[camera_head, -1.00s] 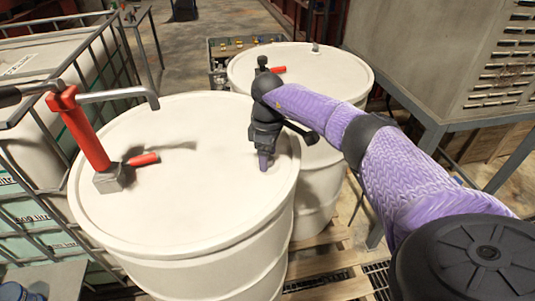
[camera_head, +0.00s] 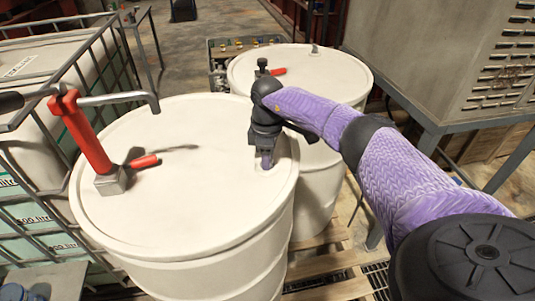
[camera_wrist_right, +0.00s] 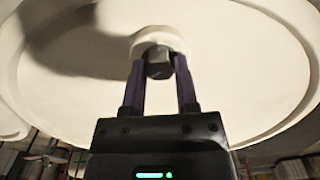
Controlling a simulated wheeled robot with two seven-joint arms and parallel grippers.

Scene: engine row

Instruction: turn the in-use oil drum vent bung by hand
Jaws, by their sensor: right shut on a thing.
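The in-use oil drum (camera_head: 190,210) is the white drum in front, with a red hand pump (camera_head: 85,135) on the left of its lid. My right gripper (camera_head: 266,163) points down at the right side of this lid. In the right wrist view its two fingers (camera_wrist_right: 160,72) are shut on the vent bung (camera_wrist_right: 158,62), a dark grey cap on a pale round boss. In the head view the gripper hides the bung. My left gripper is not in view.
A second white drum (camera_head: 345,75) stands behind to the right, with a small red-handled fitting (camera_head: 277,72). A caged white tank (camera_head: 50,90) stands close on the left. A grey metal cabinet (camera_head: 440,50) is at the right. Wooden pallet boards (camera_head: 330,262) lie below.

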